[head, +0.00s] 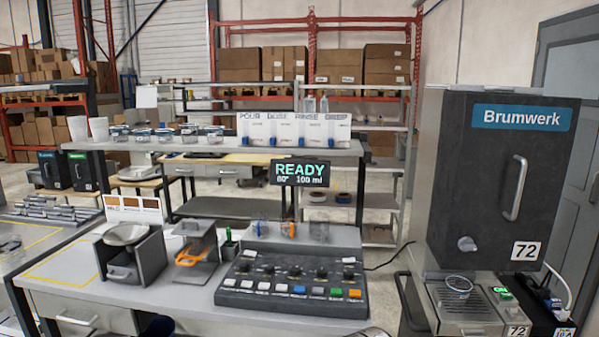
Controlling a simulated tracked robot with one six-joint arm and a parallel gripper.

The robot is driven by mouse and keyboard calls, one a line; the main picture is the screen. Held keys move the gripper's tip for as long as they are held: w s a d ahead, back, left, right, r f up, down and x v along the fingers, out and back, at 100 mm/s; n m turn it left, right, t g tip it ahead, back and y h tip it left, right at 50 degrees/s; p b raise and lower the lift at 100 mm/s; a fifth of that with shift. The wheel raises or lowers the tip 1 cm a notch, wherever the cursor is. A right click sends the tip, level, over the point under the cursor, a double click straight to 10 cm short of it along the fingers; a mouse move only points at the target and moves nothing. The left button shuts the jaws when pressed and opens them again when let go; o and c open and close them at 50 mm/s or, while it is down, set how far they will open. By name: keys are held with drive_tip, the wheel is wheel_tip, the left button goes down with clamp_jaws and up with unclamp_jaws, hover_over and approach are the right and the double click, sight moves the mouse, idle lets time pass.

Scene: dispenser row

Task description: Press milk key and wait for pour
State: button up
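A dark control panel (292,285) with several knobs and a front row of coloured keys stands on the bench at the centre. The row has white, pale blue, green, blue and orange keys; their labels are too small to read, so I cannot tell which is the milk key. A display (300,173) above it reads "READY", "60°" and "100 ml". At right stands a dark Brumwerk machine (495,190) marked 72. A small clear cup (459,284) stands at its base, beside a green-lit switch (503,293). I see no pour.
Behind the panel a grey holder (325,237) carries clear containers and an orange item. Left of it are a grey stand with a round pan (126,233) and a holder with an orange part (192,252). A shelf with cups and white cards (284,128) runs behind.

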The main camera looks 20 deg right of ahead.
clamp_jaws()
idle(0.5)
idle(0.8)
